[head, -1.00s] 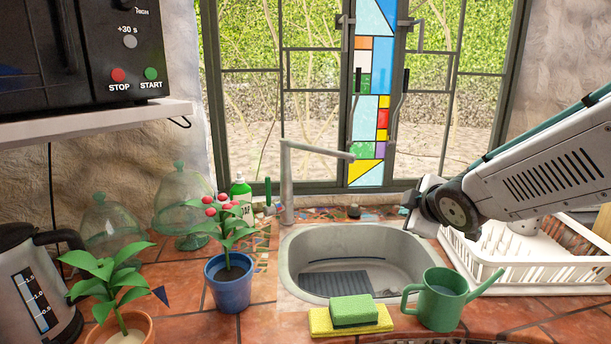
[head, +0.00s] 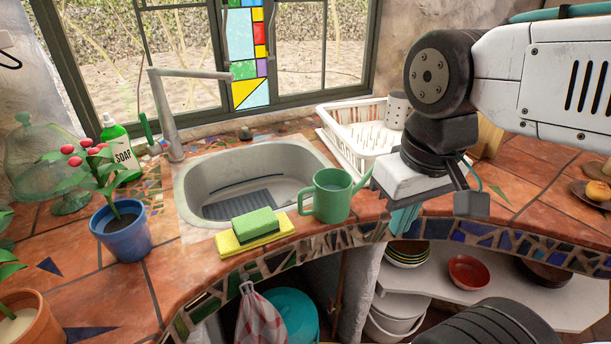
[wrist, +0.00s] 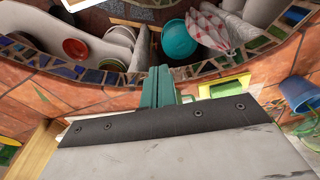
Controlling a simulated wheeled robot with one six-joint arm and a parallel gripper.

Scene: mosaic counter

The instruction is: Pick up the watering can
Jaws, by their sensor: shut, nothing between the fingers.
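The green watering can (head: 331,198) stands upright on the tiled counter in front of the sink in the head view. Its handle is on the left and its spout points right, toward my gripper. My gripper (head: 402,222) is just to the right of the can, near the counter's front edge, with its teal fingers pointing down. The fingers are together and empty. In the wrist view the shut fingers (wrist: 157,88) stand over the counter's mosaic edge. The can is mostly or wholly hidden there behind my gripper's body.
A green and yellow sponge pair (head: 256,225) lies left of the can. The sink (head: 190,195) and a white dish rack (head: 345,150) are behind. A blue flowerpot (head: 125,238) is at the left. Open shelves with bowls (head: 470,271) lie below the curved counter edge.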

